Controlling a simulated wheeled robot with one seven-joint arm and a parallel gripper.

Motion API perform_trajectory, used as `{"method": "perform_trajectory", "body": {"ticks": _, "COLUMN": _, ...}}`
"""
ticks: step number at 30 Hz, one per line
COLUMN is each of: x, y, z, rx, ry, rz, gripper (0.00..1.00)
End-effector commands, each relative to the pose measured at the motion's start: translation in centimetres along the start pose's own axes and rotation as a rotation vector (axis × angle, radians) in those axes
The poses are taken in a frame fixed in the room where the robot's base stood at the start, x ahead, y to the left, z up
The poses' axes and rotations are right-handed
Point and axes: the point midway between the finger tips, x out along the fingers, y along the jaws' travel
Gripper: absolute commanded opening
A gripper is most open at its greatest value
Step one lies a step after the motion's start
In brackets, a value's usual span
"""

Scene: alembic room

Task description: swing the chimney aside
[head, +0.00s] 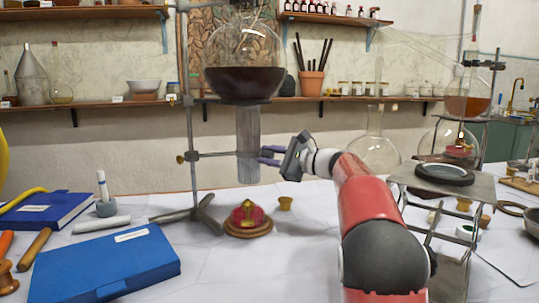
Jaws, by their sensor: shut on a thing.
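The chimney (248,125) is a grey upright tube under the big round flask (238,60) with dark liquid. It is beside the metal stand (192,150), whose clamp arm reaches it. My gripper (267,156) comes from the right, its purple fingers at the chimney's lower right side, shut on it. The exact contact is small and hard to see. A red domed piece on a round wooden base (248,222) sits on the table below the chimney's lower end.
A metal rack (425,185) and glass flasks (380,150) stand at right. White table surface is clear in front of the dome.

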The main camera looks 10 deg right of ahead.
Motion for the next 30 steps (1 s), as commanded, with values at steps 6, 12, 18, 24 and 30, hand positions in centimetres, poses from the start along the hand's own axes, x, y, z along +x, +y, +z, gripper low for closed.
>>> {"method": "perform_trajectory", "body": {"ticks": 6, "x": 0.0, "y": 0.0, "z": 0.0, "rx": -0.002, "ry": 0.002, "rz": -0.001, "gripper": 0.00}}
{"method": "perform_trajectory", "body": {"ticks": 12, "x": 0.0, "y": 0.0, "z": 0.0, "rx": -0.002, "ry": 0.002, "rz": -0.001, "gripper": 0.47}}
{"method": "perform_trajectory", "body": {"ticks": 18, "x": 0.0, "y": 0.0, "z": 0.0, "rx": -0.001, "ry": 0.001, "rz": -0.001, "gripper": 0.47}}
{"method": "perform_trajectory", "body": {"ticks": 24, "x": -0.2, "y": 0.5, "z": 0.2, "rx": -0.002, "ry": 0.014, "rz": -0.015, "gripper": 0.47}}
{"method": "perform_trajectory", "body": {"ticks": 30, "x": -1.1, "y": 2.2, "z": 1.3, "rx": -0.005, "ry": 0.076, "rz": -0.080, "gripper": 0.47}}
